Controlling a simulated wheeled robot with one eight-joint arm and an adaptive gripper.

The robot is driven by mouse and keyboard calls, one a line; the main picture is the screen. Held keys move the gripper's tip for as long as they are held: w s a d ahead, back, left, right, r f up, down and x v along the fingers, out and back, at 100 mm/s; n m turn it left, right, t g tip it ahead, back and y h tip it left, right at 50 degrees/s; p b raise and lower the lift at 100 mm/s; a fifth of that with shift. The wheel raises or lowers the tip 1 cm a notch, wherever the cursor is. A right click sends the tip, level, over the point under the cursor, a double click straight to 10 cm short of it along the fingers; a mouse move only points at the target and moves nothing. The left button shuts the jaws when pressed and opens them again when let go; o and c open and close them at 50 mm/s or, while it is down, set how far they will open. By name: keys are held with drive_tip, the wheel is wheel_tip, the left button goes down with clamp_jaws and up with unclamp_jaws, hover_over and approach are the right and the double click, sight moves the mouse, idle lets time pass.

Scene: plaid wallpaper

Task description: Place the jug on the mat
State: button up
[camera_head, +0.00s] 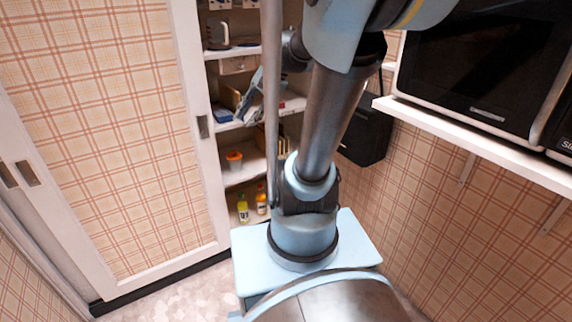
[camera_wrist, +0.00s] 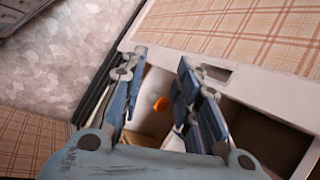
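My gripper (camera_wrist: 161,60) is open, with its two blue fingers apart and nothing held between them in the wrist view. In the head view my gripper (camera_head: 241,108) is in front of the middle shelves of the open cupboard, partly hidden by my arm. A pale vessel with a handle (camera_head: 217,36) stands on an upper shelf, above and left of my gripper; it may be the jug, but it is too small to be sure. I cannot make out a mat in either view.
The cupboard holds an orange-topped container (camera_head: 234,158), a yellow bottle (camera_head: 243,208) and a blue item (camera_head: 222,114). A plaid sliding door (camera_head: 110,130) is at left. A microwave (camera_head: 480,70) sits on a white wall shelf (camera_head: 470,136) at right, near a black box (camera_head: 366,135).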

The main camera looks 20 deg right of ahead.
drive_tip(key=s+d+f+n+h, duration=0.6)
drive_tip(key=s+d+f+n, duration=0.3)
drive_tip(key=s+f, duration=0.3)
drive_tip(key=shift+f+h, duration=0.25)
drive_tip(key=shift+h, duration=0.05)
drive_tip(key=shift+w+f, duration=0.2)
drive_tip(key=shift+w, duration=0.15)
